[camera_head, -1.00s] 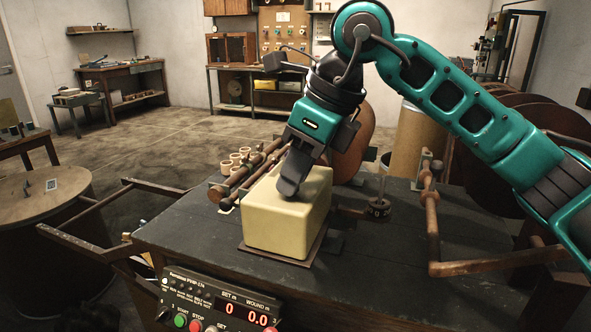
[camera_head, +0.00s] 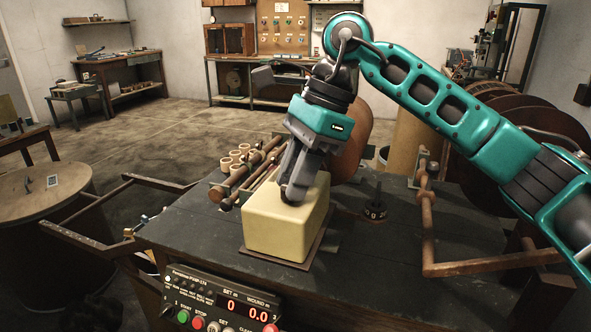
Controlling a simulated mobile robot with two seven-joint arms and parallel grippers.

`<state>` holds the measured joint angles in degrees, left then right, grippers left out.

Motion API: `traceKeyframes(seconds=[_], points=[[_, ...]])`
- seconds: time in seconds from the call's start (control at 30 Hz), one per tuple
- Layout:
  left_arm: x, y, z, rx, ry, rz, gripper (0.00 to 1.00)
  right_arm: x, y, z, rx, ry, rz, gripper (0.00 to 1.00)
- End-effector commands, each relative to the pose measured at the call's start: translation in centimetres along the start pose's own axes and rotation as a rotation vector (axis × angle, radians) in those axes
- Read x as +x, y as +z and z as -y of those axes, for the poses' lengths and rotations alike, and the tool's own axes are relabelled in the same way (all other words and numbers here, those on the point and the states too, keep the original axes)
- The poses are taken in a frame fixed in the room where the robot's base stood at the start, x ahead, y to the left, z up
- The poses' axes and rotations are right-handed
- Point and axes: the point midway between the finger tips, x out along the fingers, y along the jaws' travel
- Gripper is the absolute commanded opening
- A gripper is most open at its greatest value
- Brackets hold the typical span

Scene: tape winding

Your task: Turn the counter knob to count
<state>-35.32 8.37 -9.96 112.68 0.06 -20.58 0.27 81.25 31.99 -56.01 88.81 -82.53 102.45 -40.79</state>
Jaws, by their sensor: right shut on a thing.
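My right gripper (camera_head: 292,190) points down at the top of a cream block-shaped housing (camera_head: 281,230) on the dark bench. Its jaws are shut on a small dark rounded piece at the housing's top edge. The fingers hide most of this piece, so I cannot tell for sure that it is the counter knob. The control box (camera_head: 222,301) at the front shows red readings of 0 and 0.0. My left gripper is out of view.
Wooden rollers (camera_head: 245,172) and pale tape cores (camera_head: 236,157) lie behind the housing at the left. A rusty crank-like bar (camera_head: 428,225) stands at the right. The dark bench top (camera_head: 350,265) is clear in front of it.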

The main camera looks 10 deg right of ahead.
Motion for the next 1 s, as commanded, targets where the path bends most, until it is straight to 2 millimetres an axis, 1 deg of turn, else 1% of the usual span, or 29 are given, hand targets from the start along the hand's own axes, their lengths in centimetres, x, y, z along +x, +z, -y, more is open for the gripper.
traceKeyframes(seconds=[0.27, 0.63, 0.67, 0.9, 1.0], points=[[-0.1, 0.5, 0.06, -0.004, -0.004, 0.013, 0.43, 0.04, -0.03, 0.02, -0.046, 0.021, -0.002, 0.0], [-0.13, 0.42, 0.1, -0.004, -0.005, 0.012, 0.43, 0.08, -0.04, 0.02, -0.049, 0.022, -0.002, 0.0], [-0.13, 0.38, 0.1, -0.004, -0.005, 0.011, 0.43, 0.08, -0.04, 0.02, -0.049, 0.022, -0.002, 0.29], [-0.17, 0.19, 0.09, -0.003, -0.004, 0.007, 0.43, 0.05, -0.02, 0.03, -0.048, 0.021, -0.002, 0.52], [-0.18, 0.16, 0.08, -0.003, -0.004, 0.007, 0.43, 0.04, -0.02, 0.04, -0.048, 0.021, -0.001, 0.53]])
